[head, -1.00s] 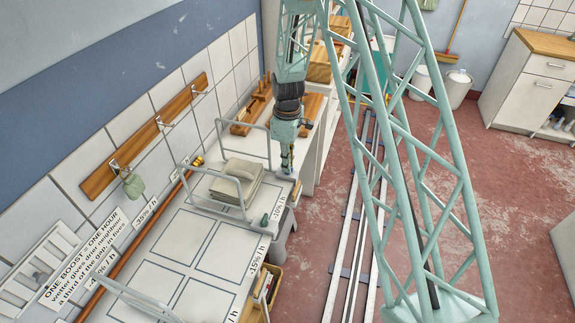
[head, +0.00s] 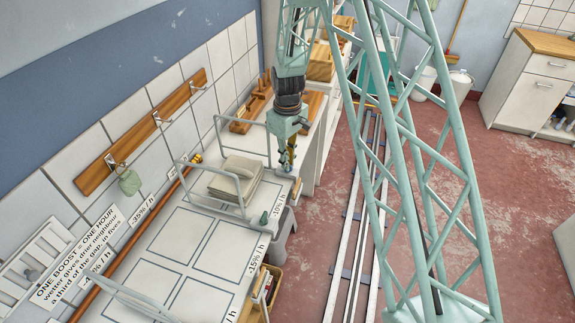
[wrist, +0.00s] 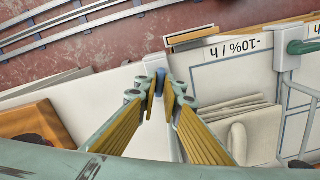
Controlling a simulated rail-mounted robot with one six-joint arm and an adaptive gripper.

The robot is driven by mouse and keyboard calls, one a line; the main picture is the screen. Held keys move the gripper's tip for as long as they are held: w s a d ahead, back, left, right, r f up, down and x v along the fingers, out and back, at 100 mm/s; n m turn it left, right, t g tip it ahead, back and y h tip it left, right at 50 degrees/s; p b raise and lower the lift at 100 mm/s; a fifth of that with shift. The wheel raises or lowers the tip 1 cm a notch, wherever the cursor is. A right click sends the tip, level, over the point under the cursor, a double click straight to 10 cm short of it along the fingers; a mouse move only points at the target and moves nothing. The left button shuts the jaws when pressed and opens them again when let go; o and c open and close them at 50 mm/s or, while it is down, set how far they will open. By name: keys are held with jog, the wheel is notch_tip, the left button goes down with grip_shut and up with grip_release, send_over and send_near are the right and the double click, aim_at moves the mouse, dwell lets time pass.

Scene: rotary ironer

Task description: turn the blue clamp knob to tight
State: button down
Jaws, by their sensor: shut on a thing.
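The blue clamp knob (wrist: 161,80) shows as a small blue piece between my fingertips in the wrist view. My gripper (wrist: 160,92) has yellow-padded fingers that close on the knob from both sides. In the head view my gripper (head: 287,167) points down at the right edge of the white worktop (head: 205,240), just right of the folded cloths. The knob is not clearly visible there, hidden at the fingertips. I cannot read any tight mark or how far the knob is turned.
Folded cloths (head: 236,182) lie beside my gripper, between pale metal rails (head: 220,163). A green handle (head: 264,218) sits nearer along the worktop edge. Wooden items (head: 250,105) stand on the bench behind. The red floor to the right has floor rails (head: 361,230).

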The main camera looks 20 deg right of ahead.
jog(key=shift+m+b, duration=0.95)
jog(key=shift+m, duration=1.25)
jog(key=c, duration=2.8)
grip_release()
jog(key=shift+r, duration=0.1)
jog(key=shift+r, duration=5.9)
